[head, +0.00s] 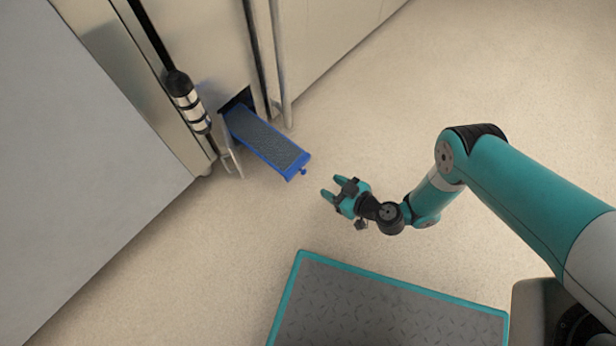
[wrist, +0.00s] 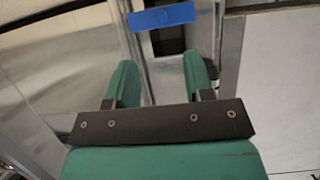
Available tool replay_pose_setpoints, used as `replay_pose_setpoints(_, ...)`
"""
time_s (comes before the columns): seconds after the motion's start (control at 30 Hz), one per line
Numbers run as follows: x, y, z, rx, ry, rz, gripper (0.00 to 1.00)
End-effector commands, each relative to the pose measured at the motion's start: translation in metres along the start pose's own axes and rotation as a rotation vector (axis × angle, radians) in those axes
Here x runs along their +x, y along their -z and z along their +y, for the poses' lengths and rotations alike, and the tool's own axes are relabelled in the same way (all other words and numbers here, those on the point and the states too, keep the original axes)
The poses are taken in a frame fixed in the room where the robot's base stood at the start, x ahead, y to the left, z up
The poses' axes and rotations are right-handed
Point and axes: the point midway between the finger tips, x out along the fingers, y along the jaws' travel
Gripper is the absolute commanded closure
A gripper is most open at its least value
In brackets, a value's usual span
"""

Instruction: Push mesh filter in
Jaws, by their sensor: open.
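The mesh filter (head: 266,141) is a long blue frame with grey mesh. It sticks far out of a dark slot low in the steel oven front, with a small blue knob at its outer end. In the wrist view its blue end face (wrist: 162,16) shows ahead, just beyond the fingertips. My gripper (head: 328,187) is open and empty. It is right of the filter's outer end and slightly lower in the picture, apart from it. Its two green fingers (wrist: 158,78) show in the wrist view, pointing at the filter. The filter's inner end is hidden in the slot.
A small open flap (head: 231,158) hangs left of the slot. A black and silver cylinder (head: 188,101) is fixed on the oven front above it. The floor around my gripper is clear.

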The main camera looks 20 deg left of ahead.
Motion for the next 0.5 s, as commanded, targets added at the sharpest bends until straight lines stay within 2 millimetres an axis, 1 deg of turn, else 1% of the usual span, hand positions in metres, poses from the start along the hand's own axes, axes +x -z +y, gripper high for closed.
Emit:
replay_pose_setpoints(0.03,0.016,-0.006,-0.001,-0.008,0.004,0.005,0.52)
replay_pose_setpoints(0.2,0.054,-0.005,-0.001,-0.006,0.003,0.006,0.52)
replay_pose_setpoints(0.33,0.078,-0.004,-0.001,-0.005,0.003,0.005,0.52)
replay_pose_setpoints(0.5,0.097,-0.002,-0.001,-0.001,0.002,0.002,0.52)
